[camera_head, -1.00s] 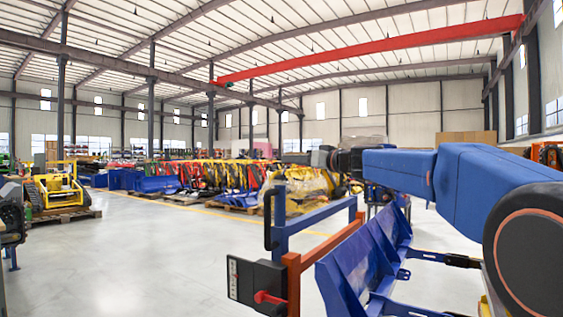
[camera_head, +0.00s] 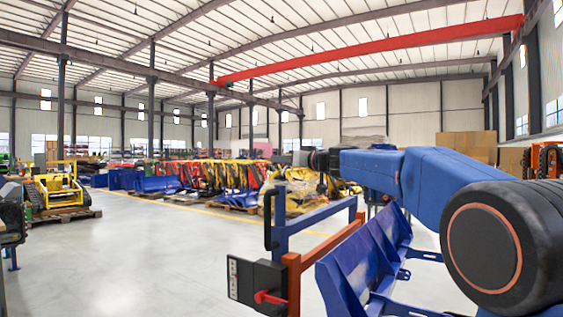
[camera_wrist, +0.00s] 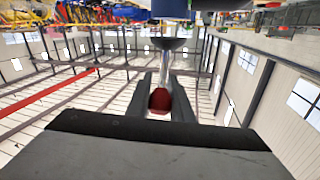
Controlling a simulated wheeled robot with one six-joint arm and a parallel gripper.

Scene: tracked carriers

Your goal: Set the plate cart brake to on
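A blue cart frame (camera_head: 318,215) with orange-red posts stands at the centre right. A black box (camera_head: 256,284) on its near post, probably the brake, carries a red lever (camera_head: 268,297) lying about level and a white-marked strip at its left; the marks are too small to read. My gripper (camera_head: 321,162) is above and beyond the box, well apart from it; its fingers are hard to make out there. In the wrist view my gripper (camera_wrist: 160,78) shows two dark fingers apart, with a dark red shape between them that I cannot identify. The lever does not show clearly in the wrist view.
Blue ribbed metal parts (camera_head: 362,265) stand just right of the box, below my arm. A black upright handle (camera_head: 268,220) rises from the blue frame. The grey floor (camera_head: 130,260) to the left is clear. A yellow machine (camera_head: 58,188) stands on a pallet far left.

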